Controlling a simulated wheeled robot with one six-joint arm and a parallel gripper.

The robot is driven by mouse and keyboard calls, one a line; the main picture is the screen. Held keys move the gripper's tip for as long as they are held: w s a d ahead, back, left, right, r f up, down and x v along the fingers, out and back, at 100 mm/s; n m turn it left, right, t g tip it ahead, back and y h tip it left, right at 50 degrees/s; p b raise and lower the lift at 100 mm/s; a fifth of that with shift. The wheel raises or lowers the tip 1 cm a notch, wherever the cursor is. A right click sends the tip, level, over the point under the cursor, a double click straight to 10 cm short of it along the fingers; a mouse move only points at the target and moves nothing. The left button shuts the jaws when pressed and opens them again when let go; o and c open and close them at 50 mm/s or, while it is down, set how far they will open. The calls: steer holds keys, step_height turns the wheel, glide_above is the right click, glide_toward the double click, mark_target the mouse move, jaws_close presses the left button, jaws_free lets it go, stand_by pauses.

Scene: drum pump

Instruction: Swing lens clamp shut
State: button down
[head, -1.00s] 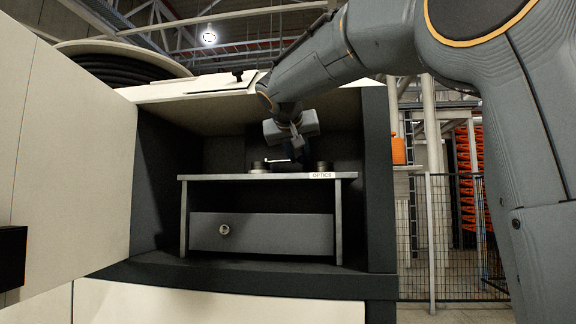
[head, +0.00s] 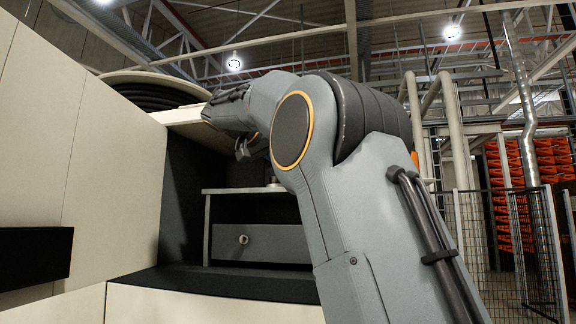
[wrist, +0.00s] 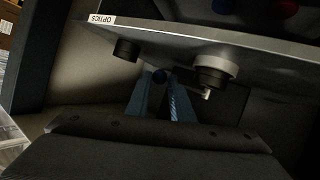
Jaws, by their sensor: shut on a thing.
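In the wrist view my gripper (wrist: 160,80) has its two fingers closed around a small dark blue round knob (wrist: 158,76), which appears to be the lens clamp's handle. Its link to the clamp is too dark to make out. A lens mount (wrist: 213,68) with a pale ring and dark barrel is to the right of the fingers, with a small white-tipped part (wrist: 207,95) beside it. A shorter black cylinder (wrist: 127,48) is to the left.
The shelf (head: 240,190) stands inside the open cabinet, above a grey drawer front (head: 275,243) with a round knob. It carries an OPTICS label (wrist: 102,18). The open cabinet door (head: 80,150) is at left. A wire fence (head: 505,240) stands at right.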

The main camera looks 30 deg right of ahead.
steer(key=shift+w+a+f, duration=0.3)
steer(key=shift+w+a, duration=0.1)
steer(key=shift+w, duration=0.1)
steer(key=c, duration=2)
jaws_free()
steer(key=o, duration=0.3)
steer(key=shift+w+f, duration=0.15)
steer(key=shift+w, duration=0.25)
steer(key=o, duration=0.4)
steer(key=shift+o, duration=0.5)
steer(key=shift+s+d, duration=0.1)
